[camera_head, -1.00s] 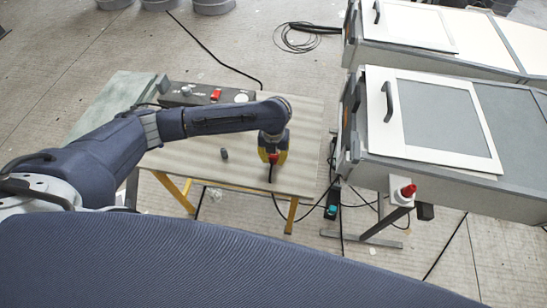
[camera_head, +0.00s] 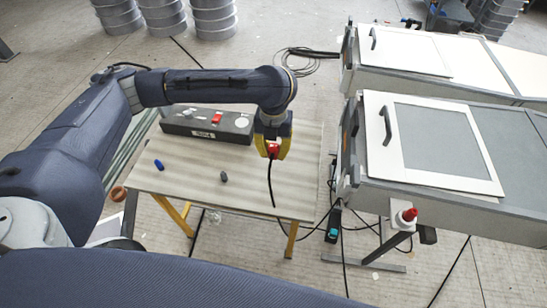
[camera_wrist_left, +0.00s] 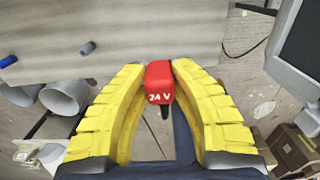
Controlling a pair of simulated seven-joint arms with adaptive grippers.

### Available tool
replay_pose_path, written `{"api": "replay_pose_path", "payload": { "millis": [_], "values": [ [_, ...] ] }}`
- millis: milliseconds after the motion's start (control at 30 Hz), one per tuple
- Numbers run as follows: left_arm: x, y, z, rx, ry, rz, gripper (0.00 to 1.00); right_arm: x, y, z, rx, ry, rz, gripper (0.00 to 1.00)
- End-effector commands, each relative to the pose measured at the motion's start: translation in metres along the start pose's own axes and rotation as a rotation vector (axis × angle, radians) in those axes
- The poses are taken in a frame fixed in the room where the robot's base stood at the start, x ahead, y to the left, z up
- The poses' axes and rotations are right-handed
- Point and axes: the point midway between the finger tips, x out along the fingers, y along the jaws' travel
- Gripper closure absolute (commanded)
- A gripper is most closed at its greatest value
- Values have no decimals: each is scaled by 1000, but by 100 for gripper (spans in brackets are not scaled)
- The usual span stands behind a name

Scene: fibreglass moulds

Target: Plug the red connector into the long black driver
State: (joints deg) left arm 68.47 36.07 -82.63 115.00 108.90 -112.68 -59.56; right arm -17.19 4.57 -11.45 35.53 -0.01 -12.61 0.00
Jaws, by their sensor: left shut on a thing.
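The red connector (camera_head: 272,151) is between the yellow fingers of my left gripper (camera_head: 272,150), held above the right part of the table, with a black cable hanging from it. In the left wrist view the connector (camera_wrist_left: 159,83) reads "24 V" and the yellow fingertips of my left gripper (camera_wrist_left: 158,75) are shut on it. The long black driver (camera_head: 180,128) lies along the back edge of the table, with a red part, a round light part and a label on it. The connector is apart from the driver, to its front right. My right gripper is not in view.
The wooden table (camera_head: 190,190) also holds a small blue piece (camera_head: 158,164) and a small dark grey piece (camera_head: 224,177), with bare room around them. Grey cabinets with light lids (camera_head: 440,150) stand to the right. Cables run over the floor beside the table.

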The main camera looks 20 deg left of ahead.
Motion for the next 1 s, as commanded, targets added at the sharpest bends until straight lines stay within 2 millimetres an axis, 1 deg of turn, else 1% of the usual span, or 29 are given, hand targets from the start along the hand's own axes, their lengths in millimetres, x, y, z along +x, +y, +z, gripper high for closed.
{"api": "replay_pose_path", "payload": {
  "millis": [33,100,300,733,867,967,1000],
  "values": [
    [-5,0,1,0,-2,0,100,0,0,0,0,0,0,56],
    [-10,0,1,-1,-2,0,100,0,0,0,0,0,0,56],
    [-16,0,0,-1,0,1,100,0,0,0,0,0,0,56],
    [-17,0,0,0,0,0,100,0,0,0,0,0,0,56],
    [-14,0,-2,-4,9,-2,100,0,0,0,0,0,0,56],
    [-10,4,12,-54,12,-2,100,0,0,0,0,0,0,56],
    [-8,7,21,-81,12,-1,100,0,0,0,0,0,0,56]
  ]
}}
